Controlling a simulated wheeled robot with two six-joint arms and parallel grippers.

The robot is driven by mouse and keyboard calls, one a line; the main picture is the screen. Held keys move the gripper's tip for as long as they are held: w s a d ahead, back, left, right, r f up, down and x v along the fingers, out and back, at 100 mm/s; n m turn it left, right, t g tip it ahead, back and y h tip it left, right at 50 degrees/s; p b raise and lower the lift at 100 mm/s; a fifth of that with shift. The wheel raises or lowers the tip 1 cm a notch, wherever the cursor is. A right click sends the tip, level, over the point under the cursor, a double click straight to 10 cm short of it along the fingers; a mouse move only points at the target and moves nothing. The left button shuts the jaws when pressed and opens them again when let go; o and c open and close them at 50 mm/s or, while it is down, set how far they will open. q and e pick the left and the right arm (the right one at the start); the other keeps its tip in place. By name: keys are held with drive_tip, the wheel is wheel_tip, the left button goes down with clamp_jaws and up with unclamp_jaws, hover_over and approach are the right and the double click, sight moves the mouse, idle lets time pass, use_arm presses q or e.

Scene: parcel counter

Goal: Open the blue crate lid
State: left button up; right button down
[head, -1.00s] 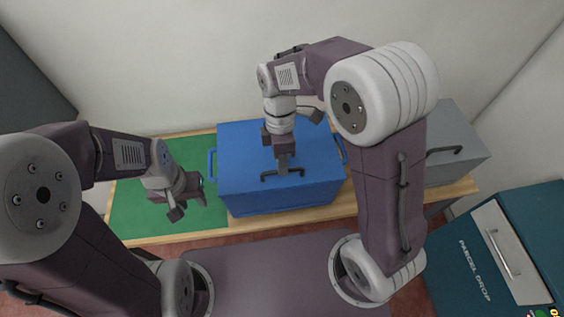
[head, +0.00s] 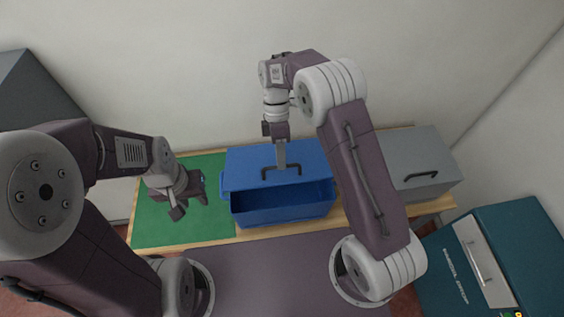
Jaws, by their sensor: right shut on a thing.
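The blue crate (head: 283,216) stands on the wooden counter, and its dark inside shows along the front. Its blue lid (head: 244,168) is tilted up at the front and still covers the rear part from this view. My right gripper (head: 281,166) is shut on the dark lid handle (head: 297,171) at the lid's front edge. My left gripper (head: 189,205) hangs over the green mat (head: 160,224), left of the crate and apart from it. Whether its jaws are open is hard to make out.
A grey box (head: 425,158) with a dark handle stands right of the crate. A teal parcel drop cabinet (head: 525,245) is at the lower right. The counter's front edge (head: 190,241) runs in front of the crate. The green mat has free room.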

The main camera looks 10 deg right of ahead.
drive_tip(key=shift+w+r+p, duration=0.7)
drive_tip(key=shift+w+r, duration=0.15)
drive_tip(key=shift+r, duration=0.05)
drive_tip(key=shift+w+r+p, duration=0.3)
drive_tip(key=shift+w+p, duration=0.25)
drive_tip(key=shift+w, duration=0.25)
